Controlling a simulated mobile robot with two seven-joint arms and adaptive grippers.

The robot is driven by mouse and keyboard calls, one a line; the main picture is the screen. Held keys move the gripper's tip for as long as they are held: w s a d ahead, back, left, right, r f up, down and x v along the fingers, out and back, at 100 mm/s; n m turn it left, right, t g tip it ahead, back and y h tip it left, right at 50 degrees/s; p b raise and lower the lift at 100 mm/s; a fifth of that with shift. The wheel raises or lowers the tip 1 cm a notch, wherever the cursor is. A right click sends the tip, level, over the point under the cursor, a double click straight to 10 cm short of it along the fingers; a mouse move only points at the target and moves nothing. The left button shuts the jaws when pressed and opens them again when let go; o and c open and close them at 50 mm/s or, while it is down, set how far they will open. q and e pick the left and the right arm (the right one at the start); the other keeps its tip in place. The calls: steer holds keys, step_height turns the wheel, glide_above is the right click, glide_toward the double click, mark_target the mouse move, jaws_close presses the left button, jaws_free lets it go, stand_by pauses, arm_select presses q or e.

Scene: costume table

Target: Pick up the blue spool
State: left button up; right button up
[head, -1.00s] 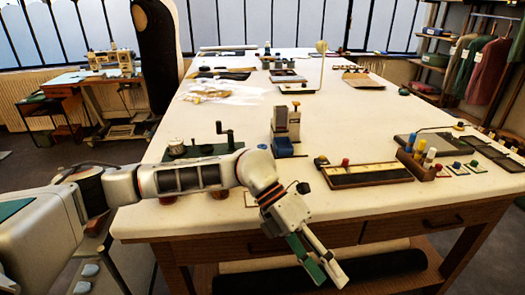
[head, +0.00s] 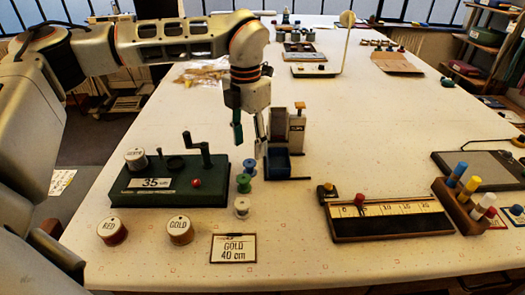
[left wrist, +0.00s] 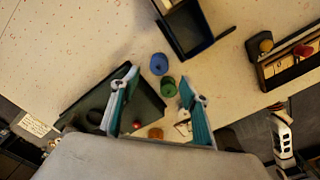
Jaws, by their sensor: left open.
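The blue spool (head: 249,166) stands on the table at the far end of a short row, behind the green spool (head: 243,183) and the white spool (head: 241,207). My left gripper (head: 249,141) is open, pointing down above the blue spool, with nothing between its fingers. In the left wrist view the blue spool (left wrist: 159,63) lies just past the line of the fingertips, and the green spool (left wrist: 168,84) shows between them (left wrist: 159,77). My right gripper is not seen in the head view.
A green winder (head: 170,182) with a crank stands left of the spools. A blue-based device (head: 278,162) stands close on the right. Red and gold round containers (head: 180,230) and a "GOLD 40 cm" card (head: 233,248) are in front. A ruler board (head: 385,217) lies farther right.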

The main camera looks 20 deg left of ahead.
mark_target(249, 163)
arm_select(q)
steer(key=shift+w, duration=0.3)
steer(key=shift+s+f, duration=0.15)
steer(key=shift+f, duration=0.55)
steer(key=shift+s+f, duration=0.15)
steer(key=shift+f, duration=0.5)
step_height(249, 163, down, 5)
steer(key=shift+w+r, duration=0.1)
steer(key=shift+w, duration=0.05)
steer(key=c, duration=0.9)
